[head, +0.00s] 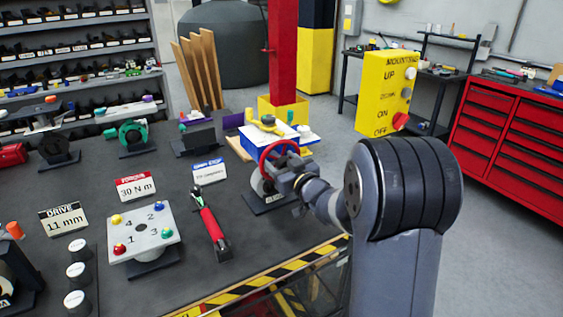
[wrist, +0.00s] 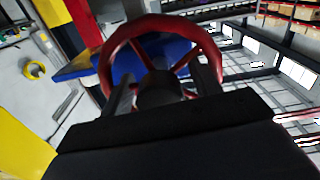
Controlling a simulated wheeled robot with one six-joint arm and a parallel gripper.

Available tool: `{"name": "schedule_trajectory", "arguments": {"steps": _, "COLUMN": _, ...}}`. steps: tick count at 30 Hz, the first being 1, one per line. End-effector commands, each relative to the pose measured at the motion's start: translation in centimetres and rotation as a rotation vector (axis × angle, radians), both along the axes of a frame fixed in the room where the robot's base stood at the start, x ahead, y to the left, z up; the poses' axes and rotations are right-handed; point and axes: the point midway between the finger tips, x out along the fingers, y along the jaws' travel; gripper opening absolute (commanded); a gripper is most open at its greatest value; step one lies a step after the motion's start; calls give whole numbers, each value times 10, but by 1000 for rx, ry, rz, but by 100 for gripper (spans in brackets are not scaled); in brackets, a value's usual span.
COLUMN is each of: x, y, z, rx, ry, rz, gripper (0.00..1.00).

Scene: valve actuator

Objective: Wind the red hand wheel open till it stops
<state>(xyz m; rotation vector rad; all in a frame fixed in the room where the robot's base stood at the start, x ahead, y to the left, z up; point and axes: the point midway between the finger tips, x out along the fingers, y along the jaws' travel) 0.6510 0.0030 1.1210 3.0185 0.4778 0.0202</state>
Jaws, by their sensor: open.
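The red hand wheel (head: 268,150) stands upright on a grey actuator body (head: 262,186) near the right end of the bench. In the wrist view the red rim (wrist: 128,29) arches across the upper middle, with its spokes and dark hub (wrist: 160,88) below. My gripper (head: 283,176) is at the wheel, on its near right side. In the wrist view my gripper (wrist: 166,78) is open, one finger on each side of the hub and within the rim's outline. I cannot tell whether the fingers touch the spokes. My gripper's body hides the lower rim.
A blue box with a yellow fitting (head: 266,127) stands just behind the wheel. A red torque wrench (head: 212,226) and a numbered bolt plate (head: 146,232) lie to the left. A red post (head: 282,50) and yellow control box (head: 384,92) rise behind.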

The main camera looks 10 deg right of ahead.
Motion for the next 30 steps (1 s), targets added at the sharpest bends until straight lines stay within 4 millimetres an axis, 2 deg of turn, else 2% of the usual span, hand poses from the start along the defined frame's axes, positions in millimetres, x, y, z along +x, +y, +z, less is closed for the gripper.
{"name": "schedule_trajectory", "arguments": {"steps": 2, "x": 0, "y": 0, "z": 0, "rx": 0, "ry": 0, "rz": 0, "gripper": 58}}
{"name": "schedule_trajectory", "arguments": {"steps": 18, "x": 0, "y": 0, "z": 0, "rx": 0, "ry": 0, "rz": 0, "gripper": 14}}
{"name": "schedule_trajectory", "arguments": {"steps": 23, "x": 0, "y": 0, "z": -2, "rx": -22, "ry": -9, "rz": 1, "gripper": 14}}
{"name": "schedule_trajectory", "arguments": {"steps": 30, "x": 0, "y": 0, "z": -4, "rx": -174, "ry": -61, "rz": 0, "gripper": 14}}
